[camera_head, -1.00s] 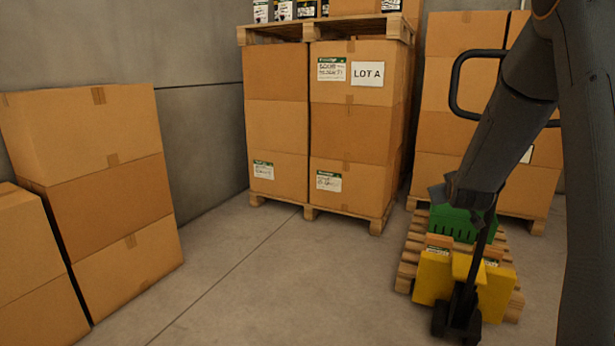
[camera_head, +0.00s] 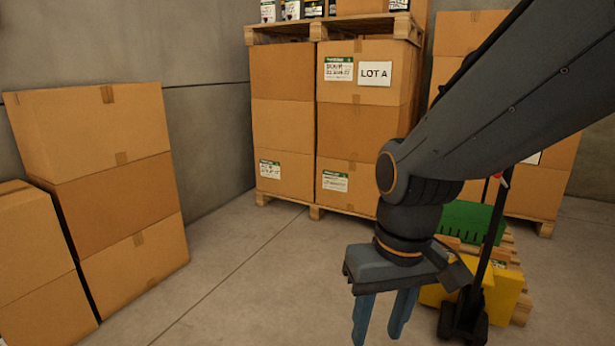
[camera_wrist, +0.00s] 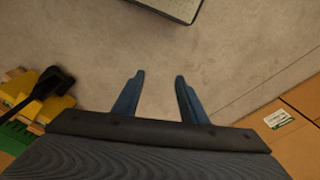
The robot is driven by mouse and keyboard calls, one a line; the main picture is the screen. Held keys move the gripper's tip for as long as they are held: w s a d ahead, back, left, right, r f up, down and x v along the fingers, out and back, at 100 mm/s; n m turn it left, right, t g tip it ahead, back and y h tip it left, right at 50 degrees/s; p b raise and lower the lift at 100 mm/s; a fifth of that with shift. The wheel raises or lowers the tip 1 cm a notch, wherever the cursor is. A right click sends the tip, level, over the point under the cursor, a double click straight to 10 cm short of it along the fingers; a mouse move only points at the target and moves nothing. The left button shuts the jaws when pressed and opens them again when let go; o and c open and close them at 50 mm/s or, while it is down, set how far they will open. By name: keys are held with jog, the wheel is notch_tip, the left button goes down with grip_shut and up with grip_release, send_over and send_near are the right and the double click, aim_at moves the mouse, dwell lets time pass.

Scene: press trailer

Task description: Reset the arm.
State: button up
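My gripper (camera_head: 383,318) hangs from my dark arm at the lower middle of the head view, its fingers pointing down. In the wrist view the two blue fingers (camera_wrist: 158,95) stand well apart with only bare floor between them. The gripper is open and empty. My arm crosses the right half of the head view and hides part of the stacked boxes behind it.
A LOT A box stack (camera_head: 283,125) on pallets is behind. More cartons (camera_head: 125,205) stand left. The floor (camera_head: 250,290) between is clear.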

jog(key=s+d+r+m+p, duration=0.2)
jog(key=d+r+p, duration=0.6)
jog(key=p, duration=0.8)
jog(key=shift+s+d+r+m+g+h, duration=0.25)
jog(key=shift+s+r+m+g+h, duration=0.05)
jog(key=shift+s+r+h, duration=0.1)
